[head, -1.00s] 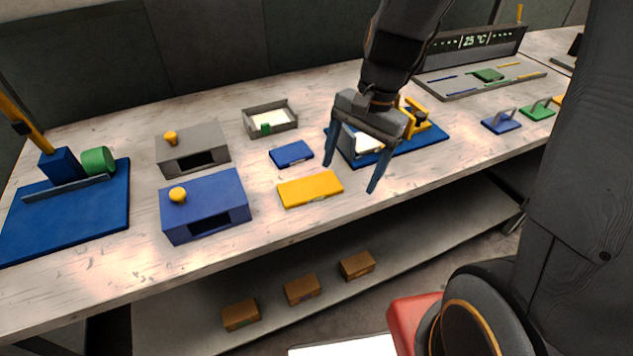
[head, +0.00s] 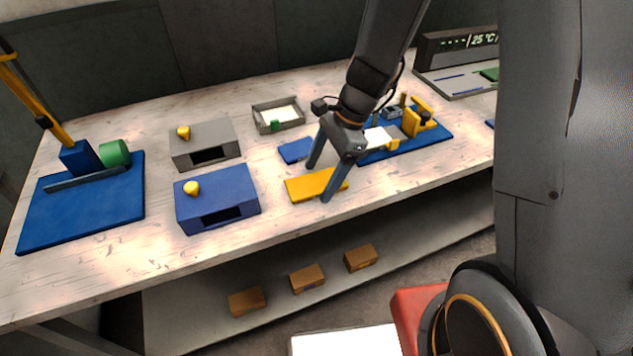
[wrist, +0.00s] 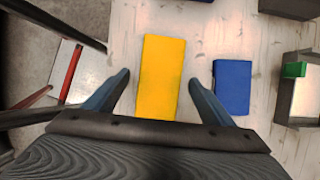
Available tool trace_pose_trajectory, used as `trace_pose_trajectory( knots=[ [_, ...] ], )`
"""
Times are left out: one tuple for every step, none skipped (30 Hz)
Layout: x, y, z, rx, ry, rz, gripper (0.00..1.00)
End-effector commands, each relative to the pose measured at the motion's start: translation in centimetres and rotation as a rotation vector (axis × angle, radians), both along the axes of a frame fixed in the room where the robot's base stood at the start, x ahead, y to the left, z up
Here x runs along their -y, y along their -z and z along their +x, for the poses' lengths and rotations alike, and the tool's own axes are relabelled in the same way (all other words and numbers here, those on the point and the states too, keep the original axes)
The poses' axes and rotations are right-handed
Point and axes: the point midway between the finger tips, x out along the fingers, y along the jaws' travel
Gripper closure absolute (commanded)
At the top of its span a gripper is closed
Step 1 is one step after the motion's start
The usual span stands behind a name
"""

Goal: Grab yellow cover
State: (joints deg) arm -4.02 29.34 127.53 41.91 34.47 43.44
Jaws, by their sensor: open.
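The yellow cover (head: 309,186) is a flat rectangular block lying on the pale table near its front edge. In the wrist view the yellow cover (wrist: 162,76) lies lengthwise between the two fingers, with clear gaps on both sides. My gripper (head: 319,183) is open and empty, its fingers pointing down over the cover. In the wrist view my gripper (wrist: 158,84) has one finger left and one right of the cover. A finger hides part of the cover's right end in the head view. I cannot tell the exact height above the table.
A blue block (head: 296,150) lies close behind the cover, and shows right of the right finger (wrist: 232,87). A blue box with a yellow knob (head: 217,200) stands at left. A blue board with fixtures (head: 430,143) lies at right. The table's front edge is near.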

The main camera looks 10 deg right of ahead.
Motion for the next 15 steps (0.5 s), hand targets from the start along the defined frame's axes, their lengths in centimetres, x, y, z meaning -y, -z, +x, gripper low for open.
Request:
trace_pose_trajectory(
  knots=[
    [-0.11,0.22,-0.03,0.0,0.0,0.0,0.23],
    [-0.14,0.31,-0.01,0.002,-0.001,-0.001,0.23],
    [-0.16,0.39,-0.01,0.002,-0.001,-0.001,0.23],
    [-0.16,0.41,-0.01,0.002,-0.001,-0.001,0.23],
    [-0.16,0.42,0.0,0.002,-0.001,-0.001,0.23],
    [-0.16,0.41,0.0,0.002,-0.001,-0.001,0.23],
    [-0.15,0.4,0.0,0.002,-0.001,-0.001,0.23],
    [-0.15,0.4,0.0,0.002,-0.001,-0.001,0.23],
    [-0.15,0.4,0.0,0.002,-0.001,-0.001,0.25],
    [-0.15,0.4,0.01,0.002,-0.001,-0.001,0.3],
    [-0.15,0.4,0.01,0.002,-0.001,-0.001,0.35],
    [-0.15,0.4,0.0,0.002,-0.001,-0.001,0.42],
    [-0.15,0.4,0.0,0.002,-0.001,-0.001,0.47],
    [-0.14,0.39,0.0,0.002,-0.001,-0.001,0.52],
    [-0.14,0.39,0.0,0.002,-0.001,-0.001,0.59]
  ],
)
